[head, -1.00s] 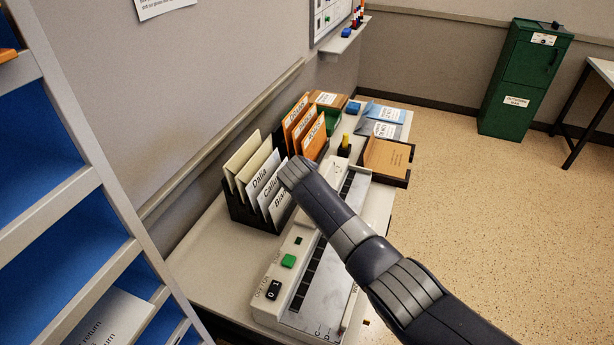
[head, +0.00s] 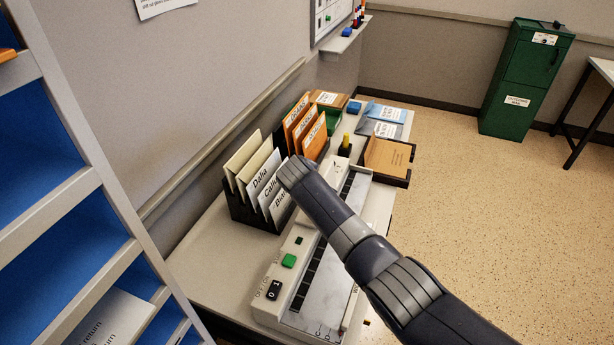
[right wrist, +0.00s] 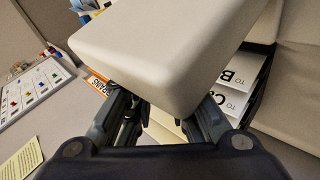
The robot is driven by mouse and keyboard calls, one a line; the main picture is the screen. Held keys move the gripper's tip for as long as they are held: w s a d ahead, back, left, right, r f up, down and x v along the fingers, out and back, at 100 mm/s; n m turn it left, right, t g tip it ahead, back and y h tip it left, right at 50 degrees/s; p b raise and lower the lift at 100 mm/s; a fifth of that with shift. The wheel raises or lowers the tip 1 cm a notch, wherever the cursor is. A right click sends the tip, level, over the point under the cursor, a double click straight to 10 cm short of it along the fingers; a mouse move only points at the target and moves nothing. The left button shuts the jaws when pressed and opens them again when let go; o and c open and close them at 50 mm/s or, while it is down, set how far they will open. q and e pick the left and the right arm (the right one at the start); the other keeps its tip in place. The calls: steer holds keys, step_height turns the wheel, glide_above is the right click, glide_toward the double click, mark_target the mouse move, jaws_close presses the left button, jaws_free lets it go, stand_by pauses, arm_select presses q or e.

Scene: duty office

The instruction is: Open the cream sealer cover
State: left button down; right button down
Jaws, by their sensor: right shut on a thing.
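The cream sealer (head: 264,307) lies along the table, with a green button, a black off/on switch and a long grey plate. My right arm reaches over it from the lower right and hides part of it. In the right wrist view, my right gripper (right wrist: 165,108) is shut on a smooth cream slab with rounded edges, which looks like the sealer cover (right wrist: 165,45). The slab fills the upper middle of that view. In the head view the right fingertips are hidden behind the wrist, so the cover's angle is unclear. My left gripper is not in view.
A black rack (head: 240,212) of labelled cards stands close beside the sealer, against the wall; orange folders (head: 312,137) stand behind it. A tray with a brown envelope (head: 388,158) lies past the sealer. A blue shelf unit (head: 60,200) is at the left.

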steer(key=shift+s+a+f, duration=0.25)
steer(key=shift+s+f, duration=0.2)
steer(key=shift+f, duration=0.25)
steer(key=c, duration=1.7)
jaws_free()
steer(key=o, duration=0.3)
steer(key=shift+s+a+r, duration=0.1)
steer(key=shift+r, duration=0.15)
steer(key=shift+r, duration=0.15)
